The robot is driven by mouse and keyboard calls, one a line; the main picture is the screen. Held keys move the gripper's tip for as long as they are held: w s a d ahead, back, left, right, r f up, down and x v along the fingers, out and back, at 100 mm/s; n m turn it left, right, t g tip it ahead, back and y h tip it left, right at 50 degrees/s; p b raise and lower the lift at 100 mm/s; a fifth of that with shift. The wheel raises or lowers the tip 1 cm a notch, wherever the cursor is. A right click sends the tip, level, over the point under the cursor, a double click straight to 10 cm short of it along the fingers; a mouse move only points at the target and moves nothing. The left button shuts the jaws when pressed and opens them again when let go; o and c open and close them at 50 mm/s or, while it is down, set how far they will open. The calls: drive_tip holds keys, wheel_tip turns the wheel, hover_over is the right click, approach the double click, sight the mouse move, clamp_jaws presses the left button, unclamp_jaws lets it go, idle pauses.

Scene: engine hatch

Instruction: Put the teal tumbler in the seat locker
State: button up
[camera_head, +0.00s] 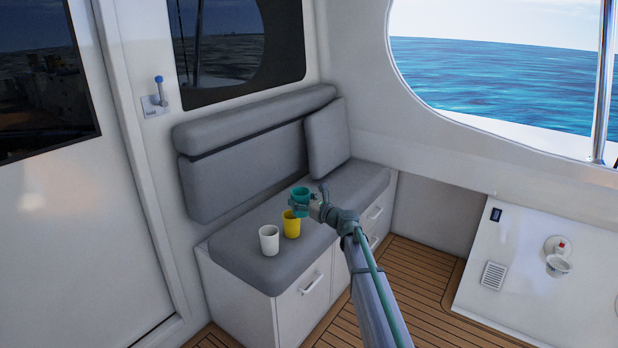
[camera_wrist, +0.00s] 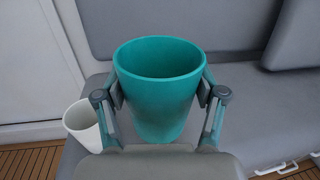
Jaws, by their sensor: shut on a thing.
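The teal tumbler (camera_head: 300,195) is upright between the fingers of my gripper (camera_head: 305,203), over the grey seat cushion. In the wrist view the teal tumbler (camera_wrist: 158,90) fills the middle, with a finger pressed on each side of it. The seat locker base (camera_head: 305,300) is the white bench under the cushion, with drawer fronts and handles that look closed. Whether the tumbler's bottom touches the cushion cannot be told.
A yellow tumbler (camera_head: 291,226) stands on the seat cushion (camera_head: 240,255) just below the teal one in the picture. A white tumbler (camera_head: 269,240) stands to its left and also shows in the wrist view (camera_wrist: 84,124). A loose grey pillow (camera_head: 326,138) leans at the back.

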drive_tip(key=s+a+n+g+y, duration=0.1)
drive_tip(key=s+n+g+y, duration=0.1)
drive_tip(key=s, duration=0.5)
drive_tip(key=s+d+f+m+h+p, duration=0.1)
drive_tip(key=s+d+p, duration=0.6)
drive_tip(key=s+d, duration=2.1)
drive_tip(key=s, duration=0.3)
drive_tip(key=shift+s+f+t, duration=0.15)
drive_tip(key=shift+t, duration=0.25)
drive_tip(key=shift+d+f, duration=0.1)
